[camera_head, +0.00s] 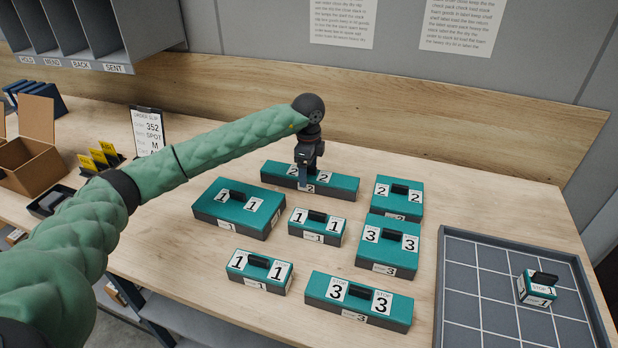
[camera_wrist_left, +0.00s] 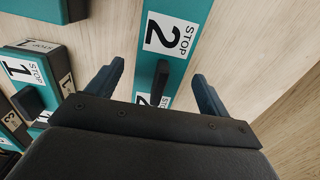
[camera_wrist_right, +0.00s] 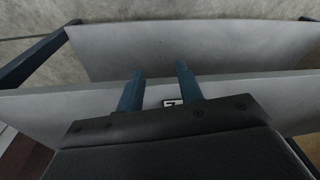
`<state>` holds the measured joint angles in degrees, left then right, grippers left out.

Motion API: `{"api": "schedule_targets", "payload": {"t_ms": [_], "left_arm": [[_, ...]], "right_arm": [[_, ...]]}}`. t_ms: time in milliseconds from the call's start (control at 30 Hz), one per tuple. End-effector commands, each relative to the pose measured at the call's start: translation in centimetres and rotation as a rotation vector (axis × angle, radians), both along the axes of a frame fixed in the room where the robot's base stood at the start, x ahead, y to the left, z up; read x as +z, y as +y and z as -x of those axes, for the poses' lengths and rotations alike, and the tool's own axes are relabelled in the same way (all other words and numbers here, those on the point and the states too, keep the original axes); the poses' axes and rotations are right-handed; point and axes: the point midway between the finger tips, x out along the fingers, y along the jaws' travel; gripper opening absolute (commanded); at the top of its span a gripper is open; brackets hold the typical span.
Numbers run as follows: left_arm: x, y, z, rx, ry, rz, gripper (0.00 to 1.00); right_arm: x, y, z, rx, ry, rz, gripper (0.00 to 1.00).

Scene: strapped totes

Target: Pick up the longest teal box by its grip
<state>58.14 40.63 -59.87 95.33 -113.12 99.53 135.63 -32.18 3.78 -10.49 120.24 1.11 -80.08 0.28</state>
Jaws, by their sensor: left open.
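A long, narrow teal box (camera_head: 340,185) with white "2" labels lies at the back of the group and looks the longest. My left gripper (camera_head: 305,184) is above its middle, pointing down. In the left wrist view, the open fingers (camera_wrist_left: 155,88) are on either side of the box's black grip (camera_wrist_left: 161,80), with gaps on both sides. The teal box also shows there (camera_wrist_left: 185,15). In the head view, the gripper hides the grip. My right gripper (camera_wrist_right: 159,88) shows only in the right wrist view, fingers apart with nothing held between them.
Other teal boxes stand close by: a wide "1" box (camera_head: 228,210), a small "1" box (camera_head: 330,232), a "2" box (camera_head: 408,207) and a long "3" box (camera_head: 380,313). A grey gridded tray (camera_head: 470,260) at right holds a small box (camera_head: 535,290). A wooden backboard (camera_head: 430,125) rises behind.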

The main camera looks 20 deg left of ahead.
Motion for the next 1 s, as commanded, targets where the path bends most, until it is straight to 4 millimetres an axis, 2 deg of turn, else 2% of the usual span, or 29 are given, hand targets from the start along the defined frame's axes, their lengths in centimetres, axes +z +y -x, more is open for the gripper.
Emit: {"api": "schedule_targets", "payload": {"t_ms": [200,300,667,900,1000], "left_arm": [[-1.8,-0.2,0.1,0.001,0.003,0.001,0.80],[-2.4,-0.2,0.0,0.001,0.000,0.001,0.80],[-2.9,-0.2,0.0,0.000,-0.001,0.001,0.78],[-2.9,-0.2,0.0,0.000,-0.001,0.001,0.31],[-2.8,-0.2,0.0,0.000,-0.002,0.001,0.14]], "right_arm": [[-3.4,-0.2,0.3,0.000,0.007,0.005,0.36],[-4.5,-0.2,0.4,0.000,0.007,0.006,0.36],[-5.1,-0.3,0.5,0.000,0.005,0.007,0.36],[-5.1,-0.2,0.5,0.000,0.005,0.006,0.36],[-5.1,-0.2,0.6,0.000,0.006,0.006,0.36]]}}
